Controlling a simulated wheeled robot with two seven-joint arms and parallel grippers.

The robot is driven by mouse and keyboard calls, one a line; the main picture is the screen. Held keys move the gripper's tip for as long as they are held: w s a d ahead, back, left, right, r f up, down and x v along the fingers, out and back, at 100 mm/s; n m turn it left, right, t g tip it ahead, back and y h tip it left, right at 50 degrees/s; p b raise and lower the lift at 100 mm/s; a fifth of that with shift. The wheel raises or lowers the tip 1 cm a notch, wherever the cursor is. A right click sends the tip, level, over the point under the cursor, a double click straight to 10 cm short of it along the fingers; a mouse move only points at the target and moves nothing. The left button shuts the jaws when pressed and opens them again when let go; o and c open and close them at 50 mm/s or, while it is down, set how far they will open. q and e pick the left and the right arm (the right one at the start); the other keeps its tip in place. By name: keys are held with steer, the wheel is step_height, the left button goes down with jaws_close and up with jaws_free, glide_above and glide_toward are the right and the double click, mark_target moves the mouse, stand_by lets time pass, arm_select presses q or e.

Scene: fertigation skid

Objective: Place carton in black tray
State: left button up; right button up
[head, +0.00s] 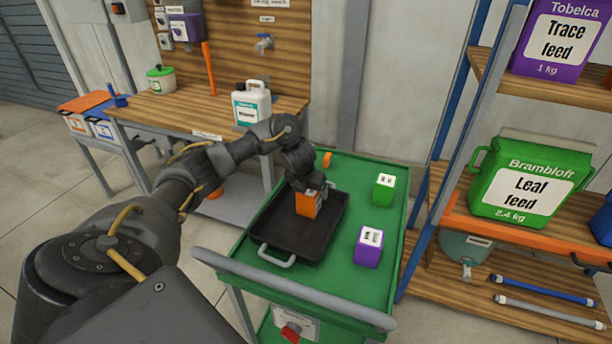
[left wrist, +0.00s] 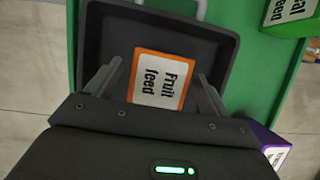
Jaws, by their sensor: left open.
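An orange carton (head: 308,204) with a white label stands inside the black tray (head: 270,236) on the green cart. In the left wrist view the carton (left wrist: 161,80) reads "Fruit feed" and sits over the floor of the tray (left wrist: 106,35). My left gripper (head: 314,190) is just above the carton. In the left wrist view its two fingers (left wrist: 155,88) are spread, one on each side of the carton, with a gap visible at the right finger. Whether the left finger touches the carton is unclear. My right gripper is not in view.
A green carton (head: 383,190) and a purple carton (head: 369,246) stand on the cart (head: 340,282) right of the tray. A wooden bench (head: 180,108) with a white jug (head: 251,103) is behind. A shelf rack (head: 440,215) stands at the right. Bare green cart top shows between tray and cartons.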

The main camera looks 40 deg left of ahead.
arm_select(q)
steer(key=p+v, duration=0.3)
steer(key=v, duration=0.5)
steer(key=shift+r, duration=0.25)
steer(key=shift+s+r+p, duration=0.3)
steer(key=shift+p, duration=0.05)
